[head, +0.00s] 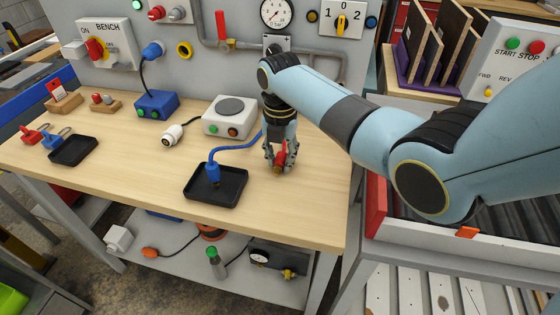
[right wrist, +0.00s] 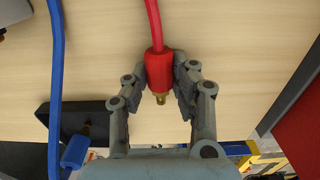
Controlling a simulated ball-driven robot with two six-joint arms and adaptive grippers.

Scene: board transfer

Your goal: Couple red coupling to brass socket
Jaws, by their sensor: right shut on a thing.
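The red coupling (head: 279,169), a red sleeve with a brass tip, is between the fingers of my right gripper (head: 281,160) above the wooden bench. In the right wrist view the red coupling (right wrist: 158,66) sits between both fingertips, with a red hose (right wrist: 153,22) running from it away towards the top edge and its brass tip towards my palm. My right gripper is shut on it. I cannot pick out the brass socket with certainty; my right arm covers part of the wall panel below the pressure gauge. My left gripper is not in view.
A blue coupling (head: 213,172) on a blue hose (head: 236,149) lies in a black tray (head: 230,195) left of my right gripper. A white hotplate (head: 229,129) stands behind. A gauge with a brass fitting (head: 287,273) sits on the lower shelf. The bench front right is clear.

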